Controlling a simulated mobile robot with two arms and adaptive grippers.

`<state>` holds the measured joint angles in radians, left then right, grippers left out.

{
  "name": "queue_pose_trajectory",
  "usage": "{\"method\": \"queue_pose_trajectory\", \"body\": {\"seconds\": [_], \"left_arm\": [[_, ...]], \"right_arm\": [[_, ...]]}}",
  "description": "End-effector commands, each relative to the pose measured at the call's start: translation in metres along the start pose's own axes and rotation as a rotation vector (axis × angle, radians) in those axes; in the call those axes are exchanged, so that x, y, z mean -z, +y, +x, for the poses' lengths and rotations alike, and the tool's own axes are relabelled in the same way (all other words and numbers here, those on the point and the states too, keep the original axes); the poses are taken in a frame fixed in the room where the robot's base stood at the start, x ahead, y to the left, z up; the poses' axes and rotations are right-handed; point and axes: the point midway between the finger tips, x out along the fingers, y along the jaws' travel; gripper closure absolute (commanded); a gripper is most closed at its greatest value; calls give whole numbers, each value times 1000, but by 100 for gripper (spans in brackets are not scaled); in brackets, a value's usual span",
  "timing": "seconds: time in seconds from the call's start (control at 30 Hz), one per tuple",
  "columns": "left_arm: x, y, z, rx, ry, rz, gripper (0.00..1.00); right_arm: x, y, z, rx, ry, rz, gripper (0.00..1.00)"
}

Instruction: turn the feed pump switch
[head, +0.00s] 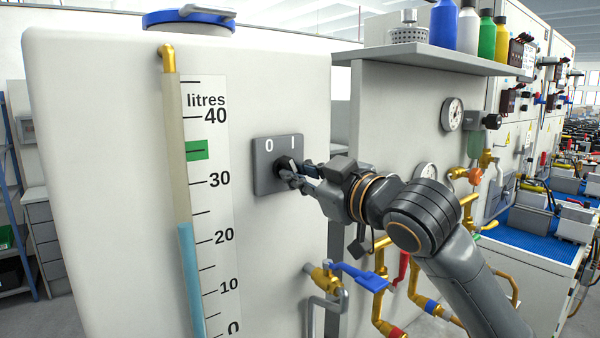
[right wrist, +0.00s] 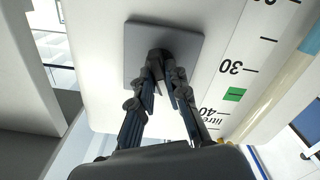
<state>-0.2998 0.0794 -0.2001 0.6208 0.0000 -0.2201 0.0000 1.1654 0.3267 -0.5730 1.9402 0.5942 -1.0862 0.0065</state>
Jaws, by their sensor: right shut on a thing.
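The feed pump switch is a dark square plate (head: 268,176) marked 0 and I, fixed to the side of a large white tank (head: 100,150). In the right wrist view the plate (right wrist: 185,43) is straight ahead, and the fingers of my right gripper (right wrist: 163,75) are closed around the black knob (right wrist: 160,56). Which mark the knob points to is hard to tell. My left gripper is not in view.
A litre scale (head: 212,200) and a level tube (head: 188,260) run down the tank left of the switch. A blue-handled valve (head: 355,275) and brass pipes are below my right arm. A shelf (head: 430,60) with bottles juts out above it.

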Motion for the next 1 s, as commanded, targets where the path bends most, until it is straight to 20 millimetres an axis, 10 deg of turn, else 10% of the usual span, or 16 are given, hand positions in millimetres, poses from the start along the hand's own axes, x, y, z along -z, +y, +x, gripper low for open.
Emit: {"method": "queue_pose_trajectory", "body": {"seconds": [1.0], "left_arm": [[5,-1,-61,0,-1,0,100]], "right_arm": [[3,1,0,0,0,842,100]]}}
